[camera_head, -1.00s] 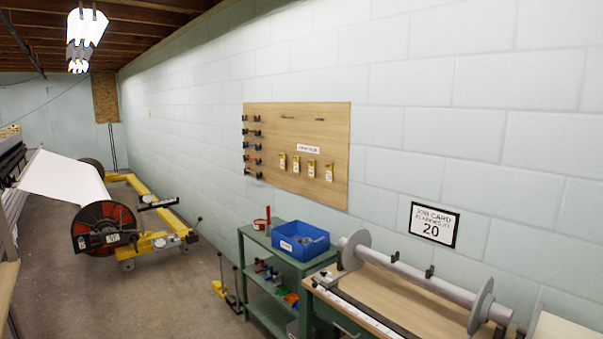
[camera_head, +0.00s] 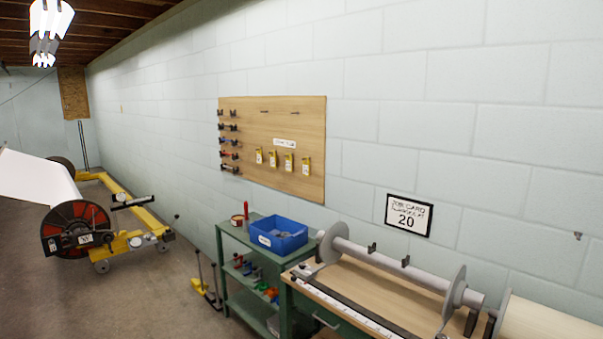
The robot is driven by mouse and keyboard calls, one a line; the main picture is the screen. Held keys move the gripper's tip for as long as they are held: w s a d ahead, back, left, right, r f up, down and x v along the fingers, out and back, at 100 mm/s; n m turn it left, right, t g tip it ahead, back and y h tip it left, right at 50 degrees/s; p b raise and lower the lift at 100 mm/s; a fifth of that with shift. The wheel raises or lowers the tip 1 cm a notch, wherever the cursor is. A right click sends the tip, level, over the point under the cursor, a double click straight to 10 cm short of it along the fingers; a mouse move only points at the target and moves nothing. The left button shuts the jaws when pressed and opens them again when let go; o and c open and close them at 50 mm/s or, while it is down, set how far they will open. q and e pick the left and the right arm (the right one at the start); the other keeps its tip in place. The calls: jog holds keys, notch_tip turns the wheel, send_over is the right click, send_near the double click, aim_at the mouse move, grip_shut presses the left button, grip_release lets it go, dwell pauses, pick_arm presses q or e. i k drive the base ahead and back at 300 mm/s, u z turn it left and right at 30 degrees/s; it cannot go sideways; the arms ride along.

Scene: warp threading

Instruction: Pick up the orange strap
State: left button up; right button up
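No orange strap can be made out for certain. A small orange-red item (camera_head: 264,287) lies among coloured things on the middle shelf of the green cart, too small to identify. Neither of my grippers is in view.
The green cart (camera_head: 228,243) carries a blue bin (camera_head: 278,242). A workbench (camera_head: 352,293) with a grey flanged roller (camera_head: 390,266) stands to its right. A pegboard (camera_head: 313,150) hangs above. A yellow-framed beam trolley (camera_head: 128,240) stands at left, with open floor (camera_head: 130,300) in front.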

aim_at(273, 292)
jog(key=u, duration=0.85)
jog(key=i, duration=5.4)
jog(key=z, duration=2.6)
